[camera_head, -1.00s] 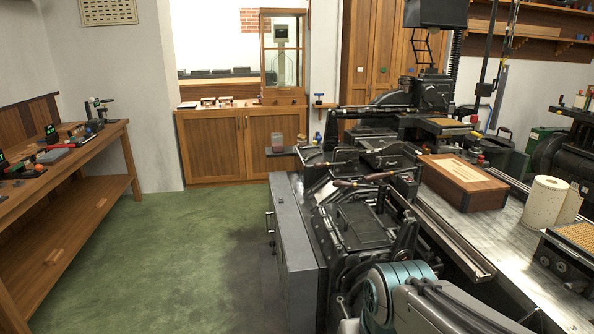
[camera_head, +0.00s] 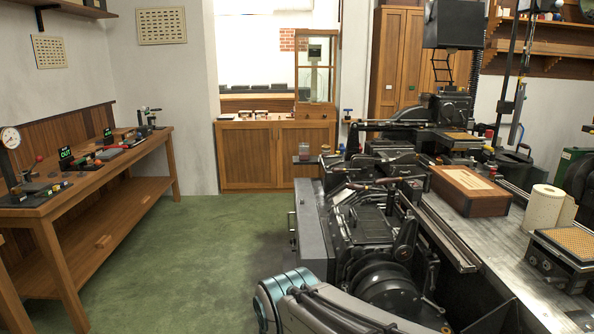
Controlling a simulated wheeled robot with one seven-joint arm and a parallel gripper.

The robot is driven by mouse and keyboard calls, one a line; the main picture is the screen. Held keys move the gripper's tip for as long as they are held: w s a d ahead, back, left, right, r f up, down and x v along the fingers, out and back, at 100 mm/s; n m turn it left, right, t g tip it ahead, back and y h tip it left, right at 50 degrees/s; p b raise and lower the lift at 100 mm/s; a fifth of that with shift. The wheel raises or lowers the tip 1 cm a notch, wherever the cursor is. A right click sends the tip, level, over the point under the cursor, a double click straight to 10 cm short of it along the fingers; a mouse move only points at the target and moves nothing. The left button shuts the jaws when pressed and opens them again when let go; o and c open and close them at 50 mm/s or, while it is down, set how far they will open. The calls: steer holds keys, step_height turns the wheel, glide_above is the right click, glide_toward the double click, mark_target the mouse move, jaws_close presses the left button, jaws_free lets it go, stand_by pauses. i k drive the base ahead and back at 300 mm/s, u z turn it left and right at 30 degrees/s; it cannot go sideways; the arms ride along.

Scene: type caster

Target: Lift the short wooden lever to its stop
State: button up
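A short lever with a brown wooden handle (camera_head: 372,183) shows on top of the black casting machine (camera_head: 375,228), right of the picture's middle. The handle lies nearly level. It is small here, and I cannot be sure that it is the task's lever. My arm comes in at the bottom, in front of the machine. My gripper is out of view, so I cannot see whether it is open or what it is near. Nothing of mine visibly touches the wooden handle.
A wooden box (camera_head: 470,188), a white paper roll (camera_head: 543,208) and a yellow-topped block (camera_head: 570,245) stand on the metal bench at right. A wooden workbench (camera_head: 95,195) with gauges runs along the left wall. Green floor (camera_head: 190,250) between is clear.

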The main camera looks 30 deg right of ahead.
mark_target(363, 169)
steer(key=u, duration=0.15)
steer(key=i, duration=1.55)
steer(key=z, duration=0.5)
steer(key=i, duration=1.6)
steer(key=z, duration=0.95)
steer(key=i, duration=0.6)
steer(key=z, duration=0.25)
